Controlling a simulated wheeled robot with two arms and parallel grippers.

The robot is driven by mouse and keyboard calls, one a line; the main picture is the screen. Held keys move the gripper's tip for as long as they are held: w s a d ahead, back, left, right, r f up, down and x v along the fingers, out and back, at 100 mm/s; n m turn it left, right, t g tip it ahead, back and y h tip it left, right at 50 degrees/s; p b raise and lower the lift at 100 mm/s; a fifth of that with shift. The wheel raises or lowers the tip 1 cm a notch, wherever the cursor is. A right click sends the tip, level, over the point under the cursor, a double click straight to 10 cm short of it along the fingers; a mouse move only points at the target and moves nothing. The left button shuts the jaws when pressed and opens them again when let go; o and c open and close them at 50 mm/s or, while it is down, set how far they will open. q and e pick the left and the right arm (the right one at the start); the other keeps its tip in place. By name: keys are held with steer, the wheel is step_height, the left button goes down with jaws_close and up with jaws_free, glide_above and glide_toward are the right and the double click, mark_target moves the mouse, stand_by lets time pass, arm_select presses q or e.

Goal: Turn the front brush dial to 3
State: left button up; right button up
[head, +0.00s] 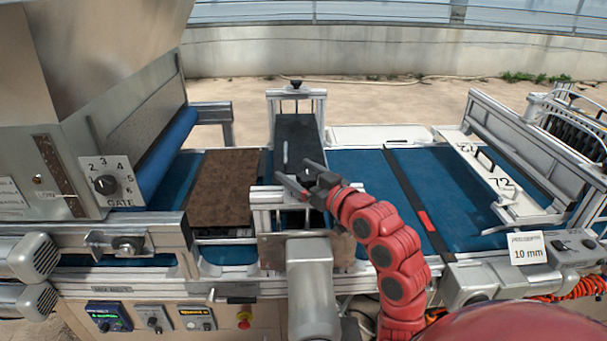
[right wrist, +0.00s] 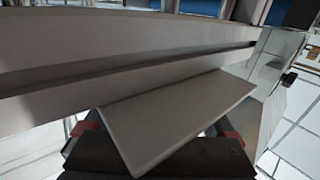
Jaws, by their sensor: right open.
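The brush unit (head: 295,135) is a dark block in an aluminium frame across the blue belt, with a black knob (head: 296,84) on its far end. The front brush dial cannot be made out; my right gripper and arm cover part of the unit's near end. My right gripper (head: 294,173) is open and empty, above the near part of the brush unit, its dark fingers pointing up and left. In the right wrist view a pale grey plate (right wrist: 165,118) and a long metal rail (right wrist: 120,58) fill the picture. My left gripper is not in view.
A gate dial (head: 105,185) with printed numbers sits on the hopper at left. A brown soil-filled tray (head: 224,188) lies on the belt (head: 358,185) left of the brush unit. A white lettered frame (head: 485,170) and a 10 mm sign (head: 527,249) stand at right.

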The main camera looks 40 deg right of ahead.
steer(key=s, duration=0.3)
steer(key=s+d+b, duration=0.1)
steer(key=s, duration=0.1)
steer(key=shift+s+f, duration=0.15)
steer(key=shift+s, duration=0.15)
steer(key=s+p, duration=1)
steer(key=s, duration=0.1)
steer(key=shift+s+d, duration=0.35)
steer(key=shift+d, duration=0.05)
